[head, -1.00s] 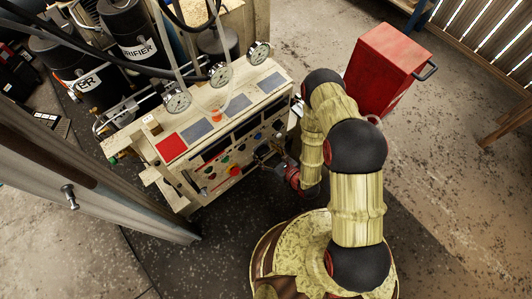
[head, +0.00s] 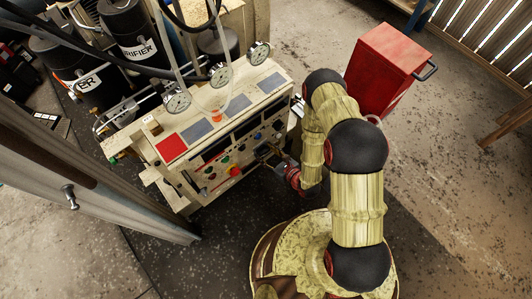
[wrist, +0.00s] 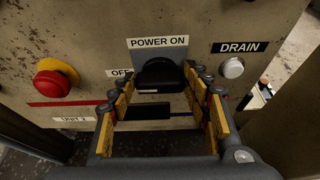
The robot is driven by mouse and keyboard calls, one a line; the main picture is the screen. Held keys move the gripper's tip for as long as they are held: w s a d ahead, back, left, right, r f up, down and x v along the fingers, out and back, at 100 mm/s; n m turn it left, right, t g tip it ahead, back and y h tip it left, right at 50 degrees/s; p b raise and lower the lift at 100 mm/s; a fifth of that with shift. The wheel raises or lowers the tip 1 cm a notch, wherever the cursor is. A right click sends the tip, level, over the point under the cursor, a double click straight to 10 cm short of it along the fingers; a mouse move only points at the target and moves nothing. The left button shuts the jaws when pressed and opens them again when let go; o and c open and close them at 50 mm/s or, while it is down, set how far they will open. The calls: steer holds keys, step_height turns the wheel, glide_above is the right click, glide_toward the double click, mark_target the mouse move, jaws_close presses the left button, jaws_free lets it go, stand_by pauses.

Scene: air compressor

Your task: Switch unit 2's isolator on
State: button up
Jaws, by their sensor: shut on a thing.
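Unit 2's isolator is a black rotary knob (wrist: 158,72) on the panel in the wrist view. A "POWER ON" label is above it and a partly covered "OFF" label is at its left. My gripper (wrist: 160,82) has its yellow and black fingers on either side of the knob and is shut on it. The knob's exact angle is hard to read. A "UNIT 2" label (wrist: 74,120) is at lower left. In the head view, my gripper (head: 268,152) reaches the front of the control panel (head: 200,172) from the right, hiding the knob.
A red emergency button (wrist: 52,82) on a yellow collar is left of the knob. A white button (wrist: 232,68) under "DRAIN" is close to the right finger. A red cabinet (head: 385,65) stands right of the panel. Gauges and hoses rise behind it.

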steer(key=m, duration=0.1)
steer(key=m+y, duration=0.1)
steer(key=m+g+y, duration=0.1)
steer(key=shift+w+d+f, duration=0.1)
steer(key=shift+w+d, duration=0.15)
steer(key=shift+d, duration=0.1)
steer(key=m, duration=0.1)
steer(key=m+y+b, duration=0.1)
steer(key=m+y, duration=0.1)
steer(key=shift+w+d+f+g, duration=0.1)
steer(key=shift+d+f+g, duration=0.05)
steer(key=shift+f+g, duration=0.15)
steer(key=m, duration=0.1)
steer(key=m+y+b, duration=0.1)
steer(key=m+b, duration=0.1)
steer(key=m, duration=0.1)
steer(key=shift+d+f+y, duration=0.1)
steer(key=shift+f+y, duration=0.15)
steer(key=shift+y, duration=0.15)
steer(key=shift+w+f+m+y+b, duration=0.15)
steer(key=shift+m+y+b, duration=0.65)
steer(key=shift+m+b, duration=0.65)
steer(key=shift+m, duration=0.35)
steer(key=o, duration=1.1)
steer(key=shift+o, duration=0.3)
